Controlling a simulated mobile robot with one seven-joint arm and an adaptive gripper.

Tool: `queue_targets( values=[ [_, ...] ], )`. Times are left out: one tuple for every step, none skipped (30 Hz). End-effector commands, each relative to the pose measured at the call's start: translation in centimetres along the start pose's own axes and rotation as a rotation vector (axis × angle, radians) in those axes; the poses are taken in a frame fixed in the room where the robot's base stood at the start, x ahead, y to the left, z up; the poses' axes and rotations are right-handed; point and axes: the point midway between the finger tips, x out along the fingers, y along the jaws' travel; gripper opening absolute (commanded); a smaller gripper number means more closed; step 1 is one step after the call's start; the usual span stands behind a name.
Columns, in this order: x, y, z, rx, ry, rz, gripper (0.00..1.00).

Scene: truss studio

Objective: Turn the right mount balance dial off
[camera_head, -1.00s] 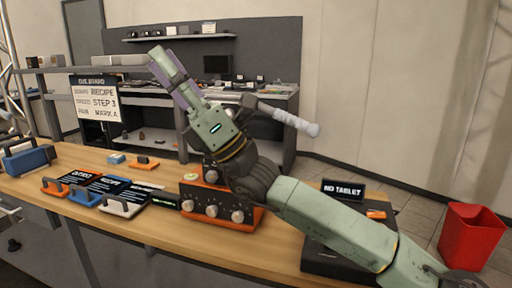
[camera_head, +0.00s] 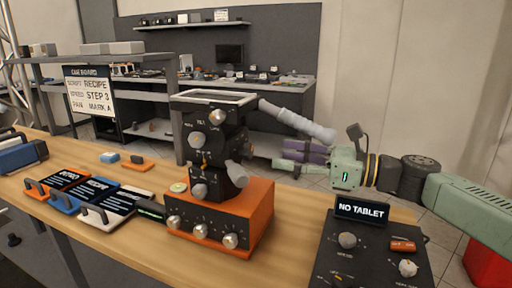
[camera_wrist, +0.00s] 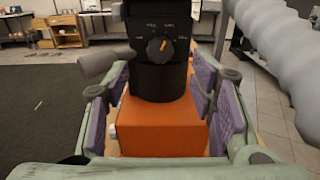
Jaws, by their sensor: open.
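The black mount (camera_head: 215,150) stands upright on an orange base (camera_head: 235,220). The pointer leans slightly right of straight up. This side face is turned away in the head view. My gripper (camera_head: 285,160) is right of the mount, pointing left at it. In the wrist view my gripper (camera_wrist: 163,92) is open, purple pads apart, with nothing between them touching; the orange base shows between the fingers, and the dial is above them.
A grey handle (camera_head: 300,122) reaches right from the mount, above my gripper; it fills the upper right of the wrist view. A smaller grey knob (camera_head: 238,175) sticks out low on the mount. A black panel with knobs (camera_head: 370,250) and a "NO TABLET" sign (camera_head: 361,210) stand front right.

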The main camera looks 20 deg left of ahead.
Motion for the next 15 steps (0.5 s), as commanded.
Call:
queue_targets(
  values=[
    [1.2, 0.1, 0.2, 0.001, -0.002, 0.007, 0.51],
    [1.8, 0.1, 0.2, 0.001, -0.002, 0.006, 0.51],
    [2.6, 0.1, 0.3, 0.001, -0.003, 0.007, 0.51],
    [3.2, 0.1, 0.3, 0.001, -0.004, 0.006, 0.51],
    [3.7, 0.1, 0.3, 0.001, -0.003, 0.005, 0.51],
    [4.5, 0.1, 0.3, 0.0, -0.003, 0.006, 0.51],
    [5.0, 0.1, 0.3, 0.001, -0.004, 0.005, 0.51],
    [5.4, 0.1, 0.3, 0.001, -0.004, 0.005, 0.51],
    [6.0, 0.1, 0.2, 0.0, -0.003, 0.004, 0.51],
    [6.4, 0.1, 0.2, 0.0, -0.003, 0.004, 0.51],
    [6.7, 0.1, 0.2, 0.0, -0.003, 0.004, 0.51],
    [7.1, 0.1, 0.2, 0.0, -0.003, 0.003, 0.51],
    [7.4, 0.1, 0.2, 0.001, -0.003, 0.003, 0.51],
    [7.6, 0.1, 0.1, 0.001, -0.003, 0.003, 0.51],
    [7.8, 0.1, 0.1, 0.0, -0.003, 0.002, 0.51]
  ],
)
